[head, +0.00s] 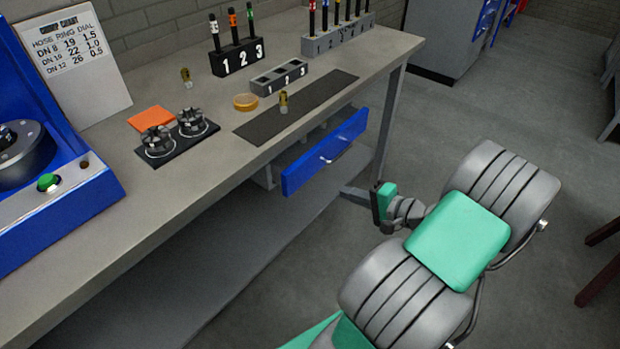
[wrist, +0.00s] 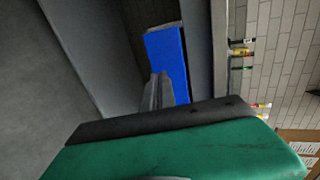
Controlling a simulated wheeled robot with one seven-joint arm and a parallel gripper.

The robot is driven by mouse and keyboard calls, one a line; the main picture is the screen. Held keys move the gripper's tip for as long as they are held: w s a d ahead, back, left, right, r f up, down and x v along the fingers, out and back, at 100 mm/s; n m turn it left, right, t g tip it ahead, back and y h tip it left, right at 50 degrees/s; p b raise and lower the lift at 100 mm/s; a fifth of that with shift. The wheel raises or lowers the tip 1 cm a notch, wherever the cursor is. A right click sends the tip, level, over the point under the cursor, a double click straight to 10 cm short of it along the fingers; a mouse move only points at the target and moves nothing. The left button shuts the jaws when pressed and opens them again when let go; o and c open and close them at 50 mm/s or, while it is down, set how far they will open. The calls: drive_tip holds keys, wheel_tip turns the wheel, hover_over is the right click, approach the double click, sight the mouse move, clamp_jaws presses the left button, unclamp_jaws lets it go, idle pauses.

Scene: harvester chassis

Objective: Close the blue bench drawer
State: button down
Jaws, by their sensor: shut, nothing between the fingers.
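The blue bench drawer (head: 308,171) is under the bench top and stands partly pulled out, with some of its grey inside showing behind the blue front. A small light handle (head: 327,159) is on the front. My gripper (head: 347,191) is shut and empty, in front of and below the right part of the drawer front, with a visible gap in the head view. In the wrist view the blue drawer front (wrist: 165,55) lies ahead of my gripper's fingertips (wrist: 158,78), which overlap its lower part. I cannot tell whether they touch it.
The grey bench (head: 200,188) carries a dark mat (head: 325,95), a grey numbered block (head: 279,78), marker holders and a blue machine (head: 60,215). A bench leg (head: 389,125) stands right of the drawer. The floor (head: 440,130) beyond my arm is clear.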

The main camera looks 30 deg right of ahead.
sight(301, 175)
drive_tip(key=x, duration=1.2)
drive_tip(key=shift+w+a+r, duration=0.3)
drive_tip(key=shift+w, duration=0.05)
drive_tip(key=shift+w+a, duration=0.1)
drive_tip(key=shift+w, duration=0.4)
